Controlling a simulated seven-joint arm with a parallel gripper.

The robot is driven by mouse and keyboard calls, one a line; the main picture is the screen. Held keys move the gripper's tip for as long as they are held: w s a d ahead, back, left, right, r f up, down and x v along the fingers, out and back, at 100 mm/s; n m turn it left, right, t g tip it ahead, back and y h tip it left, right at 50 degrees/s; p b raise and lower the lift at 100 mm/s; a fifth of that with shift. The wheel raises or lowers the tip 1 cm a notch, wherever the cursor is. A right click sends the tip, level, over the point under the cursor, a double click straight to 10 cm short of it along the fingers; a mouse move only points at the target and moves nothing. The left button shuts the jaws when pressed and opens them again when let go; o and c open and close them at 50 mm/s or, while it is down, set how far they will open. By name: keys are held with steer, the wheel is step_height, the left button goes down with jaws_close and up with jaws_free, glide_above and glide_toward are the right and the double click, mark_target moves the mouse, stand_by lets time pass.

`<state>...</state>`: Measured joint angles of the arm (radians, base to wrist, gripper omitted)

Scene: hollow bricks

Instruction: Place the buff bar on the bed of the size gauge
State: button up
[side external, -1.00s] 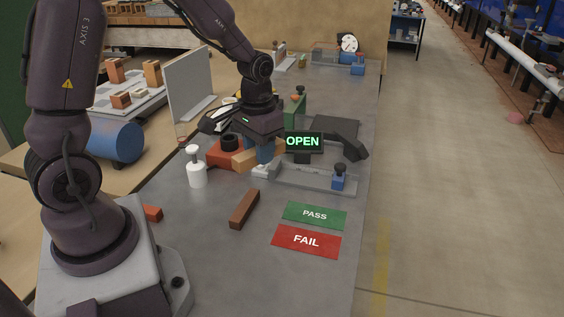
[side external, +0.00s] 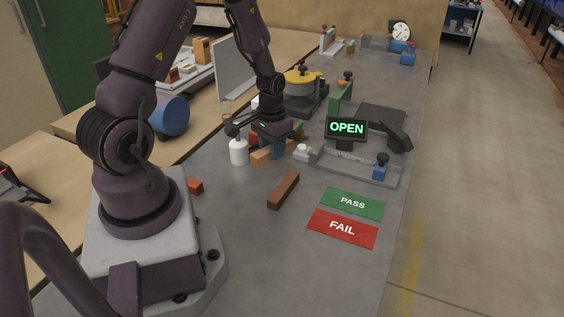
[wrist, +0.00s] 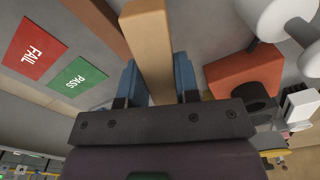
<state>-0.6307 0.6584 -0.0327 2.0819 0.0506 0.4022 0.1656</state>
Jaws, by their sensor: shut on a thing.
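The buff bar (wrist: 148,40) is gripped between the blue fingers of my gripper (wrist: 158,80) in the wrist view, its length sticking out past them. In the side external view my gripper (side external: 277,148) holds the buff bar (side external: 261,157) left of the size gauge; whether the bar touches the table I cannot tell. The size gauge (side external: 345,168) is a grey fixture with a long bed, a blue clamp (side external: 380,170) at its right end and a display (side external: 346,128) reading OPEN. No bar shows on its bed.
A brown bar (side external: 283,190) lies in front of my gripper. A white bottle (side external: 238,151) stands close on its left. An orange-red block (wrist: 245,72) with a black ring is beside the fingers. Green PASS (side external: 352,203) and red FAIL (side external: 342,228) plates lie at the front right.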

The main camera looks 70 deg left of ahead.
mark_target(280, 172)
steer(key=w+f, duration=0.1)
steer(key=a+f, duration=0.1)
steer(key=w+f, duration=0.1)
steer(key=shift+w+a+f, duration=0.3)
steer(key=shift+a, duration=0.05)
steer(key=shift+w+a+f, duration=0.1)
steer(key=shift+w+f, duration=0.05)
steer(key=shift+f, duration=1.55)
steer(key=shift+f, duration=0.15)
steer(key=o, duration=0.7)
